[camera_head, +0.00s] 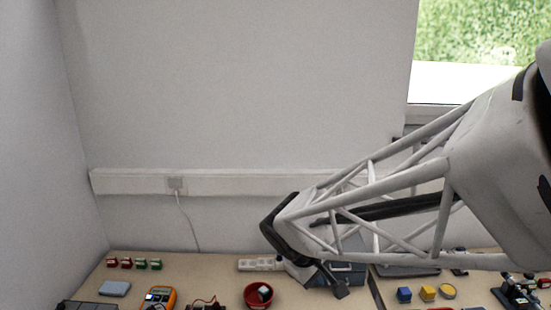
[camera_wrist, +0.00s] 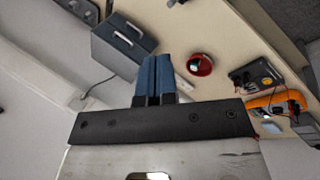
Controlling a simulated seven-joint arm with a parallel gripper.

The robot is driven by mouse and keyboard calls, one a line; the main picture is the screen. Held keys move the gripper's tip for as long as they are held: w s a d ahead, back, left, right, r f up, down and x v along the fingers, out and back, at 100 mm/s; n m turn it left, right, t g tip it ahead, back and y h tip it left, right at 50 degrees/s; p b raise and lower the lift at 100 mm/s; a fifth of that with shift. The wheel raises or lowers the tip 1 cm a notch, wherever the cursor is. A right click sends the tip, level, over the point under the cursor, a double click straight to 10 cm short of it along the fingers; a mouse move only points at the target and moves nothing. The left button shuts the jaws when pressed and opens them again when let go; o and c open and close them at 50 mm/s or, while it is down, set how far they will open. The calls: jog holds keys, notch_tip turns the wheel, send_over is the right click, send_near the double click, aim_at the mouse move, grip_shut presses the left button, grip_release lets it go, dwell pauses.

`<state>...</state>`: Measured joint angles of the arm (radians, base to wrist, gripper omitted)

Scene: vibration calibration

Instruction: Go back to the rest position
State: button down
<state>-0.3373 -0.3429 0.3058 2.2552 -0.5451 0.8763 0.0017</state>
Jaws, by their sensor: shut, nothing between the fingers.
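My gripper (camera_head: 336,284) hangs above the workbench at the end of my arm, which reaches in from the right in the head view. In the wrist view its two blue fingers (camera_wrist: 154,76) are together with nothing between them. The gripper is apart from the red bowl (camera_head: 249,297), which stands to its left in the head view and holds a small dark and pale item. The bowl also shows in the wrist view (camera_wrist: 209,67).
A grey-blue toolbox (camera_head: 352,274) stands behind my gripper, partly hidden. A white power strip (camera_head: 260,264), an orange multimeter (camera_head: 151,299), a blue cube (camera_head: 404,295) and a yellow cube (camera_head: 427,293) lie on the bench (camera_head: 205,270). The space above the left bench is clear.

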jog(key=s+d+r+m+y, duration=0.2)
jog(key=s+d+m, duration=0.2)
jog(key=s, duration=0.4)
jog(key=s+d+r+m+y, duration=0.2)
jog(key=s+d+r+m, duration=0.1)
jog(key=s, duration=0.6)
jog(key=shift+d+r+m, duration=0.3)
jog(key=shift+d+m, duration=0.2)
jog(key=shift+d, duration=0.65)
jog(key=shift+s, duration=0.1)
